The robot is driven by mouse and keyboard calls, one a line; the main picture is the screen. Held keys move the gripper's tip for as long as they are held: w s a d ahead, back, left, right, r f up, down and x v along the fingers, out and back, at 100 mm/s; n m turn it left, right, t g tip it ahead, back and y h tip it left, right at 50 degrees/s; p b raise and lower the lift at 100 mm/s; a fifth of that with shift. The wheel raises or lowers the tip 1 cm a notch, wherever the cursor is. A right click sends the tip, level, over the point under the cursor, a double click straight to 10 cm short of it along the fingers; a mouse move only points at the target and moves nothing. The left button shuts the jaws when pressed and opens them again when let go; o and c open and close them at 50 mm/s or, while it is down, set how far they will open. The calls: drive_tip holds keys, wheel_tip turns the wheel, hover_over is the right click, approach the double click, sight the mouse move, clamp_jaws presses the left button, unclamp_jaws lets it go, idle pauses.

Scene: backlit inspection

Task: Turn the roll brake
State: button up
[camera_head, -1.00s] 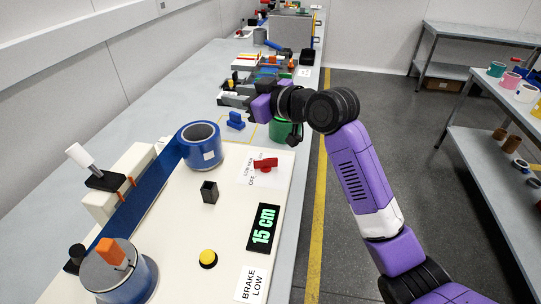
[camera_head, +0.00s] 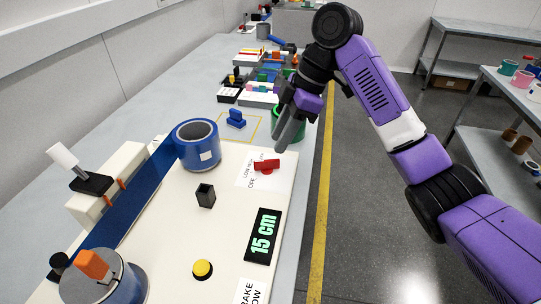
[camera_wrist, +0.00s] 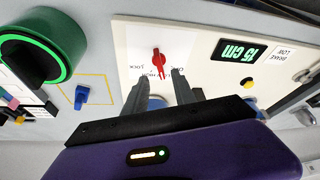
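The red knob (camera_head: 266,166) sits on a white label on the cream panel (camera_head: 225,200), with LOW, HIGH and OFF printed around it. Its bar lies roughly sideways in the head view. It also shows in the wrist view (camera_wrist: 159,62), just beyond the fingertips. My gripper (camera_head: 287,143) points down above and behind the knob, apart from it. In the wrist view its two dark fingers (camera_wrist: 158,78) stand apart with nothing between them. A sign reading BRAKE LOW (camera_wrist: 283,51) lies on the panel.
A 15 cm display (camera_head: 263,236), a yellow button (camera_head: 202,268) and a black square holder (camera_head: 205,195) are on the panel. A blue roll (camera_head: 198,146) stands left of the knob.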

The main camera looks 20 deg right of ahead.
sight(268, 161)
drive_tip(key=shift+b+x, duration=0.3)
drive_tip(key=shift+x, duration=2.9)
drive_tip(key=shift+a, duration=0.1)
clamp_jaws()
